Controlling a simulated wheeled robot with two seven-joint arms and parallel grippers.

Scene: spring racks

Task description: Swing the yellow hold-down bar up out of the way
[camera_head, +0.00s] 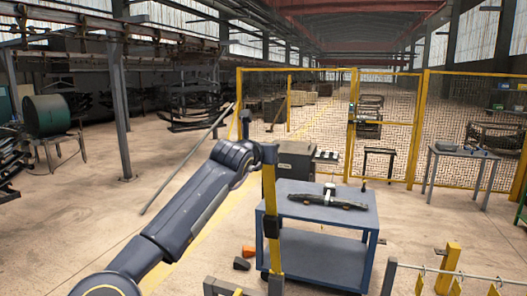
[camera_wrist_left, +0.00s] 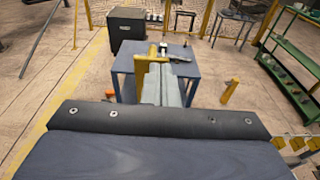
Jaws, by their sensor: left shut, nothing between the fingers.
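The yellow hold-down bar (camera_head: 269,190) stands close to vertical in the head view, with a dark sleeve around its middle. Its lower end meets a dark fitting near the bottom of the picture. My left gripper (camera_head: 269,153) is at the bar's upper end, shut and empty; I cannot tell whether it touches the bar. In the left wrist view a yellow piece (camera_wrist_left: 151,78), likely the bar, shows beside the grey shut fingers (camera_wrist_left: 172,88). My right gripper is not in view.
A blue cart (camera_head: 328,222) with a dark leaf spring (camera_head: 328,201) on top stands just behind the bar. An orange block (camera_head: 248,251) lies on the floor left of it. A rail with yellow hooks (camera_head: 455,272) is at lower right. Yellow mesh fencing (camera_head: 390,120) runs behind.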

